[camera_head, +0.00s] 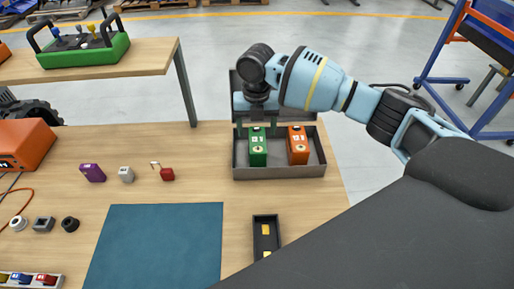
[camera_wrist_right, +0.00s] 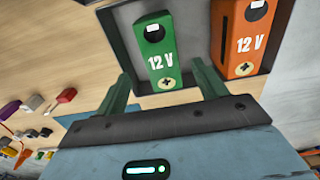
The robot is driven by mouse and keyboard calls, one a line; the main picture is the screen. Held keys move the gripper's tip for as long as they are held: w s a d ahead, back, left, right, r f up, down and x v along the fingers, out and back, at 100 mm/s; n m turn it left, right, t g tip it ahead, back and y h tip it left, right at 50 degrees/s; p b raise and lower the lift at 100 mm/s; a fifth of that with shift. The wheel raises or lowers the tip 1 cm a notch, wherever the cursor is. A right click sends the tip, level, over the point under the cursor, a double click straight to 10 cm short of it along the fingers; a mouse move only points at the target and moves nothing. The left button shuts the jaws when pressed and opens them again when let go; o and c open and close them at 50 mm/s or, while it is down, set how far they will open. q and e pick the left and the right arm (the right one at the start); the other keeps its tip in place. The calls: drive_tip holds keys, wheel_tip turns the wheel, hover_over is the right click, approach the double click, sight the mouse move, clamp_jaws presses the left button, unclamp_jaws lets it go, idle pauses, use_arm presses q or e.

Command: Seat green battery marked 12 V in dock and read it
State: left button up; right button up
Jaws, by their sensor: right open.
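The green battery (camera_head: 257,147) stands in the left part of a grey open box, and its "12 V" label (camera_wrist_right: 160,63) reads in the right wrist view. An orange battery (camera_head: 297,146), also marked 12 V in the wrist view (camera_wrist_right: 238,40), stands to its right. My right gripper (camera_wrist_right: 165,85) is open and empty, its green fingers to either side of the green battery in the wrist view. A narrow black tray (camera_head: 257,241) with yellow patches, possibly the dock, lies nearer. My left gripper is out of view.
The grey box (camera_head: 236,172) has a raised lid at the back. A blue mat (camera_head: 160,245) lies left of the tray. My dark arm link covers the lower right.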

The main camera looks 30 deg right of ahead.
sight(257, 139)
drive_tip(key=shift+d+f, duration=0.15)
drive_tip(key=shift+f, duration=2.55)
clamp_jaws()
drive_tip(key=shift+w+r, duration=0.1)
drive_tip(key=shift+r, duration=0.1)
